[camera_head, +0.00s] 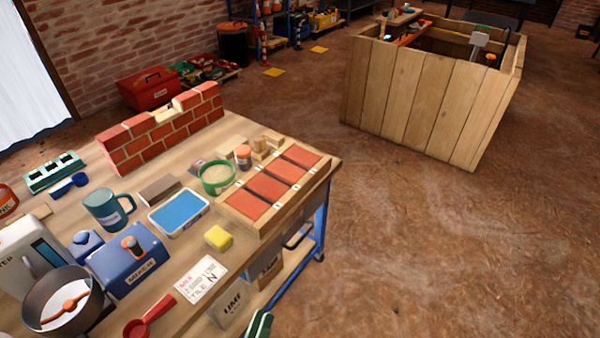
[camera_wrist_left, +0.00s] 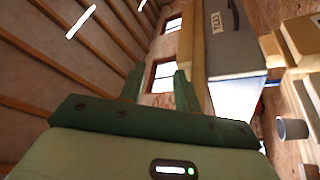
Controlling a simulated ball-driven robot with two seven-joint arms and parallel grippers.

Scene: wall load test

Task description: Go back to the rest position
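My left gripper shows only as a small green piece (camera_head: 259,325) at the bottom edge of the head view, in front of the workbench's near side. In the left wrist view its two green fingers (camera_wrist_left: 159,88) stand apart with nothing between them, so it is open and empty. That view looks up past the fingers at ceiling beams and windows. My right gripper is in neither view. The workbench (camera_head: 152,190) carries a low brick wall (camera_head: 160,133) with a gap in its top course and a wooden tray with red tiles (camera_head: 268,188).
A large wooden crate (camera_head: 425,105) stands back right. Floor right of the bench is clear.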

